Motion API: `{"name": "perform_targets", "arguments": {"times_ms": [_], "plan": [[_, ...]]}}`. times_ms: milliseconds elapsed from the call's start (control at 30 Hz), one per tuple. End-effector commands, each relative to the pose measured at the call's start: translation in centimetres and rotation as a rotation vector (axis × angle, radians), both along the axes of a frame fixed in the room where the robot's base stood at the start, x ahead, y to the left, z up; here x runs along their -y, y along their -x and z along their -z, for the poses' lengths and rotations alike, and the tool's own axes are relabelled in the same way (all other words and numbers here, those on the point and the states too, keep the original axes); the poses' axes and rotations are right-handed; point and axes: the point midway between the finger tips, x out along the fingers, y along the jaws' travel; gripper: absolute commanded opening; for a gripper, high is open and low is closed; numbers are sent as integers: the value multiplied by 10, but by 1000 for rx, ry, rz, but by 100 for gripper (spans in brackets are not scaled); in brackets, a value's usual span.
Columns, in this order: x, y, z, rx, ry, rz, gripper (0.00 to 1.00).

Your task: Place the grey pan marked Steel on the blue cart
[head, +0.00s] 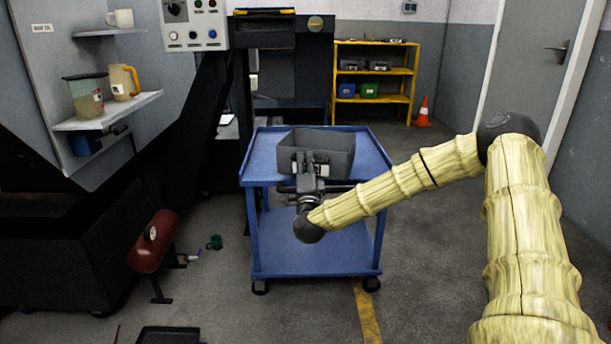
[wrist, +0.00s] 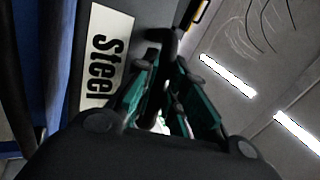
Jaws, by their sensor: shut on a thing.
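The grey pan (head: 335,148) is an open box over the top of the blue cart (head: 261,165). I cannot tell whether its underside touches the cart's top. In the wrist view the pan's side (wrist: 147,22) carries a white label reading "Steel" (wrist: 105,55). My gripper (head: 308,163) is at the pan's near side and shut on its near wall. In the wrist view the fingers (wrist: 165,100) reach up at the pan beside the label. The fingertips' contact is partly hidden.
Shelves (head: 107,112) with jugs are at left. A yellow rack (head: 374,72) and orange cone (head: 422,112) stand behind. Floor right of the cart is clear.

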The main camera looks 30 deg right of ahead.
Motion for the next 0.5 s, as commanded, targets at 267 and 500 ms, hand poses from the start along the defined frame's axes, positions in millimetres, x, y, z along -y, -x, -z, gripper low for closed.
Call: {"name": "perform_targets", "arguments": {"times_ms": [267, 500], "plan": [[9, -14, 5, 1, 0, -1, 0], [8, -14, 34, 0, 0, -1, 0]]}}
